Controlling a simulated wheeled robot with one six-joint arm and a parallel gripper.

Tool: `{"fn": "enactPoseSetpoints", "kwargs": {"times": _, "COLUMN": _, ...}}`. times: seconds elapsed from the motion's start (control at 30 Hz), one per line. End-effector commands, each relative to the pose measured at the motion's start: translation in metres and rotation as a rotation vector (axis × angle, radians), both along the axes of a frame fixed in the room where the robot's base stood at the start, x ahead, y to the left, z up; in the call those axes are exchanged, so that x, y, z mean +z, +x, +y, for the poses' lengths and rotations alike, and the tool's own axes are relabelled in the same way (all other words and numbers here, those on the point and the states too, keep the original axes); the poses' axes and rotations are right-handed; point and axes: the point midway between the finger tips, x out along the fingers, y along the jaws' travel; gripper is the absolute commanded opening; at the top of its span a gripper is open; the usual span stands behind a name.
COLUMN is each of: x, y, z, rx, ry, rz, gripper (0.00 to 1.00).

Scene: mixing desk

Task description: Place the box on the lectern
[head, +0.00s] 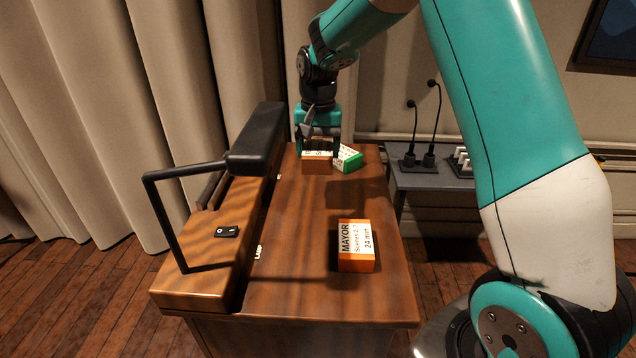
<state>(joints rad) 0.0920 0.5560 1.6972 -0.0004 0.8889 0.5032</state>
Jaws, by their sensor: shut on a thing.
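The lectern (300,285) looks like the wooden stand with a brown grained top in the middle of the head view. My gripper (320,146) is over its far end, pointing down, shut on an orange-brown box (317,165) with a white printed top. The fingers hide part of that box; I cannot tell whether it touches the lectern top. A green box (348,160) with a white label lies right beside it, partly behind the gripper. An orange box (357,247) labelled MAYOR, Scenes 2-7, 24 min, lies on the near right part of the top.
A black lamp (257,138) on a bent arm rises along the lectern's left side, near a rocker switch (227,231). The top between the boxes is clear. Curtains hang at left.

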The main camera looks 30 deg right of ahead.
Motion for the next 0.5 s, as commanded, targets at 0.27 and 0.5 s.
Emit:
{"fn": "enactPoseSetpoints", "kwargs": {"times": 0.27, "x": -0.059, "y": 0.000, "z": 0.001, "rx": 0.002, "ry": 0.001, "rz": 0.003, "gripper": 0.43}}
{"fn": "enactPoseSetpoints", "kwargs": {"times": 0.5, "x": -0.085, "y": 0.000, "z": 0.002, "rx": 0.002, "ry": 0.000, "rz": 0.004, "gripper": 0.43}}
